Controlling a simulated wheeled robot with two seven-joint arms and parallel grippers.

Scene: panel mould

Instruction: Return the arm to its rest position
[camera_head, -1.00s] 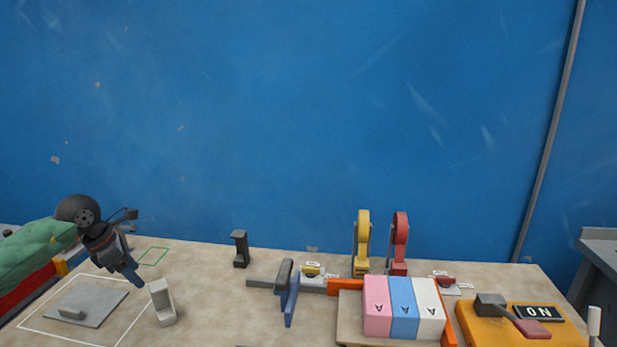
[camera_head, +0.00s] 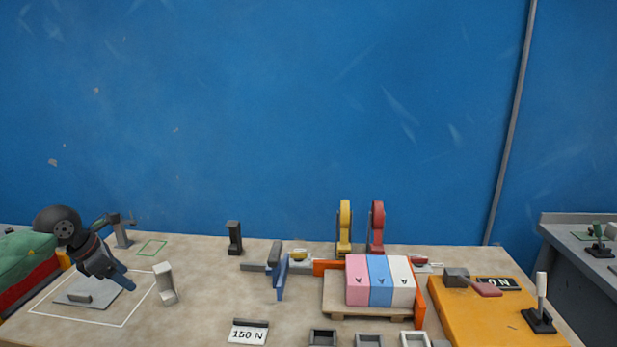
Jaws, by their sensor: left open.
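My left arm comes in from the left edge, with a green and red sleeve and a dark round wrist joint. My left gripper (camera_head: 124,282) is open, with nothing seen between its fingers. It hangs tilted down over the right part of a grey plate (camera_head: 77,299) with a small raised handle. The plate lies inside a white outlined rectangle on the table. The gripper is apart from a pale upright block (camera_head: 165,283) to its right. My right gripper is out of view.
The beige table (camera_head: 200,325) holds a black stand (camera_head: 234,238), a blue clamp-like part (camera_head: 281,277), yellow (camera_head: 344,228) and red (camera_head: 377,228) upright levers. Pink, blue and white blocks (camera_head: 381,281) sit on a tray. An orange panel (camera_head: 465,325) carries a lever. A blue wall stands behind.

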